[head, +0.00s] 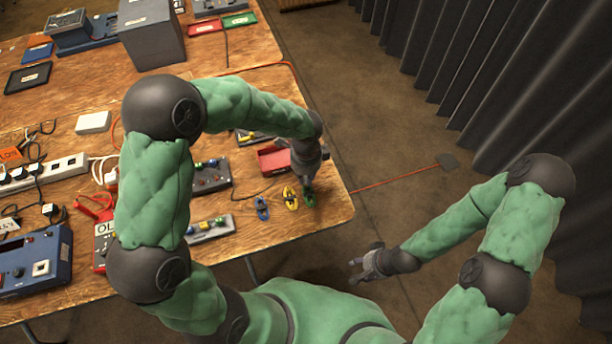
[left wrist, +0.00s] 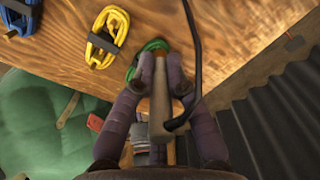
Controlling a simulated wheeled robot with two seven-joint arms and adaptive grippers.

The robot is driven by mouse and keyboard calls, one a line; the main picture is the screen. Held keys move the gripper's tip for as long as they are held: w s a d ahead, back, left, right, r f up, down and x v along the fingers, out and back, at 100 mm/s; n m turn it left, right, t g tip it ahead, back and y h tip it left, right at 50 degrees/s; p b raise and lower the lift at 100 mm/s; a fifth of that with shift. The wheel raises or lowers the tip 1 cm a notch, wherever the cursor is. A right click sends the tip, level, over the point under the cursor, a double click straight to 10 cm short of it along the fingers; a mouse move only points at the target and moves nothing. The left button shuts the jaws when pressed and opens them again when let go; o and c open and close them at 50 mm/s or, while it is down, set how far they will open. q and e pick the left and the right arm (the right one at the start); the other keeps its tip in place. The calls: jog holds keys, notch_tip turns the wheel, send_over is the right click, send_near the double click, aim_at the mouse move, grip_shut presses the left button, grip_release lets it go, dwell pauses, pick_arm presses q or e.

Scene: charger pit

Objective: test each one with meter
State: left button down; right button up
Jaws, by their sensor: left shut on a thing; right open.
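My left gripper (head: 306,182) is low over the right end of the wooden table. In the left wrist view, its fingers (left wrist: 160,85) are shut on a beige plug-like block (left wrist: 159,115) with a black cable. A green coiled cable (head: 308,197) lies just beyond the fingertips, partly hidden; I cannot tell if the block touches it. A yellow coil (head: 291,198) and a blue coil (head: 262,208) lie beside it in a row. A red meter-like device (head: 100,258) reading "OL" is partly behind my arm. My right gripper (head: 368,266) is open and empty, off the table.
A red tray (head: 270,159) sits close behind my left gripper. Control boxes with coloured buttons (head: 210,177), a blue device (head: 38,268) and a white power strip (head: 45,172) stand further left. A grey box (head: 152,40) is at the back. Dark curtains hang right.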

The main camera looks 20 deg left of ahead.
pick_arm(q)
jog(key=shift+f, duration=0.3)
dwell(0.4)
jog(key=c, duration=0.9)
grip_release()
jog(key=shift+o, duration=0.2)
jog(key=shift+r, duration=0.1)
jog(key=shift+r+p, duration=3.25)
jog(key=shift+r, duration=0.45)
